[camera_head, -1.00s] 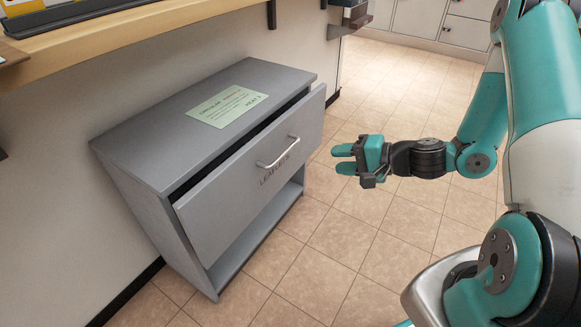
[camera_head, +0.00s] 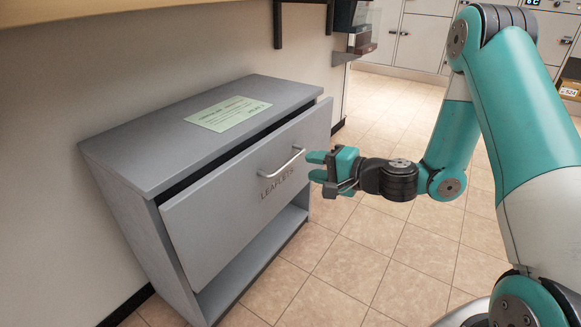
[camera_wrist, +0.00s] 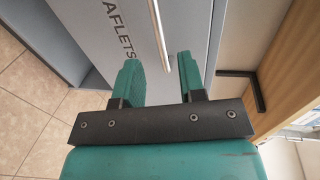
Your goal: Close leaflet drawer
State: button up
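The leaflet drawer (camera_head: 225,213) is a grey front marked LEAFLETS, pulled part-way out of a grey cabinet (camera_head: 130,160). A dark gap shows between the drawer front and the cabinet top. Its silver bar handle (camera_head: 283,164) is on the upper part of the front. My gripper (camera_head: 313,166) is just right of the handle, with its teal fingers pointing at the drawer front. In the wrist view the gripper (camera_wrist: 160,75) has its two fingers apart with nothing between them, and the handle (camera_wrist: 160,35) lies ahead between and beyond the fingertips. Contact cannot be told.
A green paper sign (camera_head: 228,113) lies on the cabinet top. A wooden shelf (camera_wrist: 285,85) with a dark bracket (camera_wrist: 245,85) is on the wall. Tiled floor (camera_head: 400,260) in front of the cabinet is clear. Grey lockers (camera_head: 425,42) stand at the back.

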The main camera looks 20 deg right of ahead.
aim_at(292, 162)
jog(key=x, duration=0.7)
jog(key=shift+w+a+b, duration=0.15)
jog(key=shift+b, duration=0.2)
grip_shut()
